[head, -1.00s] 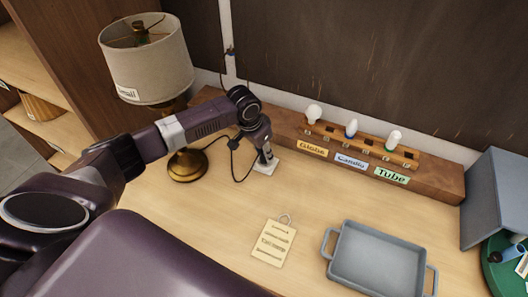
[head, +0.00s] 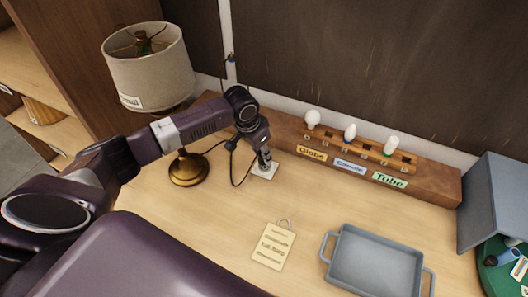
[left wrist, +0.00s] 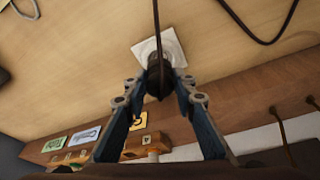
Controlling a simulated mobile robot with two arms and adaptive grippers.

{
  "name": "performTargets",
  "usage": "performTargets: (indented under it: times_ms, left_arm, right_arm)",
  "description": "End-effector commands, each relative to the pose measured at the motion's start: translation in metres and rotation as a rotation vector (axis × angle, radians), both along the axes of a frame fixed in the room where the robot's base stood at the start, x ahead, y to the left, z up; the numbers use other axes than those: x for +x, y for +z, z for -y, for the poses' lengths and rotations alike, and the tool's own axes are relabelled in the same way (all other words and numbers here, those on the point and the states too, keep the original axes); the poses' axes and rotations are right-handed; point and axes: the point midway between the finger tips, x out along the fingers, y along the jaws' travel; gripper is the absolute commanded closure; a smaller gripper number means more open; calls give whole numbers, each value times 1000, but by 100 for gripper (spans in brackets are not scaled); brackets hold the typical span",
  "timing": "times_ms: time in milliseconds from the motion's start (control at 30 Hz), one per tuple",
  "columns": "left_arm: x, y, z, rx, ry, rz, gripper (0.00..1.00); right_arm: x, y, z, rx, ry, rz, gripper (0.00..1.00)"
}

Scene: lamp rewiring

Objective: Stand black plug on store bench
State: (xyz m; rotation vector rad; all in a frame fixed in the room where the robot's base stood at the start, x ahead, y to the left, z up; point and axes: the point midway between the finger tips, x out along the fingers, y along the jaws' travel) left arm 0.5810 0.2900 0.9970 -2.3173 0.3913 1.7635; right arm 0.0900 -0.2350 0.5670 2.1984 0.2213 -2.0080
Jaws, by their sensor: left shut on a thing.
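My left gripper (head: 264,160) is at the back of the wooden bench (head: 200,230), pointing down over a small white square plate (head: 262,175). In the left wrist view its two fingers (left wrist: 159,92) are closed around the black plug (left wrist: 159,74), with a dark cord running up from it. The white plate (left wrist: 148,48) shows just beyond the plug. The plug looks roughly upright over the plate; I cannot tell whether it touches. In the head view the gripper hides most of the plug. My right gripper is not in view.
A lamp with a beige shade (head: 148,70) and brass base (head: 188,168) stands left of the gripper. A wooden rack (head: 360,150) with bulbs and labels runs along the back. A paper tag (head: 272,246) and grey tray (head: 375,262) lie in front.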

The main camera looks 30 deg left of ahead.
Motion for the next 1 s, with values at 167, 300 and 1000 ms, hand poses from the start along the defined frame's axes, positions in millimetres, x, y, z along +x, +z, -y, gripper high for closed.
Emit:
performTargets:
  times_ms: [167, 300, 1000]
  left_arm:
    - [-16, 0, -1, 1, -2, 0, 99]
    - [-27, 0, -2, 1, 0, 0, 99]
    - [-83, 0, -6, 1, -1, -1, 99]
  right_arm:
    - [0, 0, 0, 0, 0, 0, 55]
    - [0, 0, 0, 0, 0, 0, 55]
    - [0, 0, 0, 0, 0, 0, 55]
